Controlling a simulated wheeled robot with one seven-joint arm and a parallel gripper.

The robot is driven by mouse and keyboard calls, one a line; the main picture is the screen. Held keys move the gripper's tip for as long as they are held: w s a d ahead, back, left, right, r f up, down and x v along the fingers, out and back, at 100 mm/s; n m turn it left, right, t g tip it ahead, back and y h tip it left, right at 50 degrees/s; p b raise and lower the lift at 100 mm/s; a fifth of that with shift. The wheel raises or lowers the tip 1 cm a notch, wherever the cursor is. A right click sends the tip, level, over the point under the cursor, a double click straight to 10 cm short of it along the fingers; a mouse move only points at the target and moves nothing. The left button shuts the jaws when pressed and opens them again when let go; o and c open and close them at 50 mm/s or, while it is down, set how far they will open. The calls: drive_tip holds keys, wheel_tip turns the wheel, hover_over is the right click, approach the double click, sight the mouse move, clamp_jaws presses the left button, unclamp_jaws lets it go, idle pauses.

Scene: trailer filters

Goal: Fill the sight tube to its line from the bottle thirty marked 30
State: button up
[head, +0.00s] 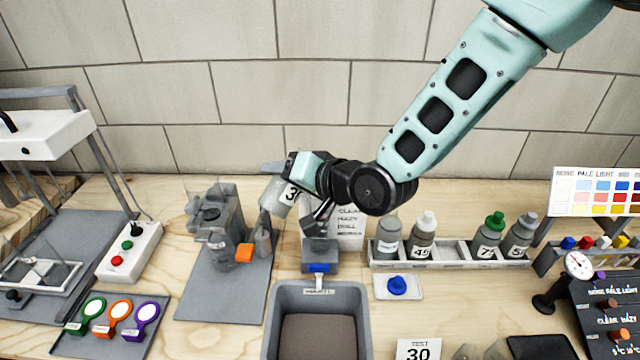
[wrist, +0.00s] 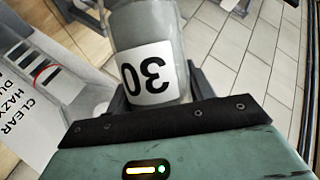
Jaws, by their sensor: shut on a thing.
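The bottle marked 30 (head: 275,196) is grey-white and held tilted, its body pointing down and left in the head view. In the wrist view the same bottle (wrist: 150,35) fills the top middle, its label upside down. My gripper (head: 303,195) is shut on it, above the bench. A clear sight tube seems to stand on the grey block (head: 318,255) before the CLEAR/HAZY card (head: 350,228). A red ring (wrist: 46,75), perhaps its line, shows in the wrist view. The gripper hides much of the tube, and I cannot see any liquid level in it.
A grey stand with an orange tab (head: 244,253) is left of the gripper. The bottle rack (head: 450,262) is on the right, holding several bottles with an empty space among them. A blue cap (head: 397,286) lies on a white dish.

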drive_tip(key=shift+s+a+f+m+g+y+p, duration=0.1)
drive_tip(key=shift+f+m+g+y+p, duration=0.15)
drive_tip(key=shift+m, duration=0.3)
drive_tip(key=shift+s+a+f+m+g+y+p, duration=0.1)
drive_tip(key=shift+f+m+g+y+p, duration=0.1)
drive_tip(key=shift+f+m+y, duration=0.25)
idle(1.4)
drive_tip(key=shift+r+m+p, duration=0.6)
drive_tip(key=shift+m+p, duration=0.05)
drive_tip(key=shift+m, duration=0.05)
idle(0.9)
drive_tip(key=shift+w+d+r+m+y+p, duration=0.4)
drive_tip(key=shift+m+y+p, duration=0.1)
drive_tip(key=shift+m+p, duration=0.1)
idle(1.5)
drive_tip(key=shift+r+m+g+y, duration=0.3)
drive_tip(key=shift+m+g, duration=0.05)
drive_tip(key=shift+m, duration=0.15)
idle(1.2)
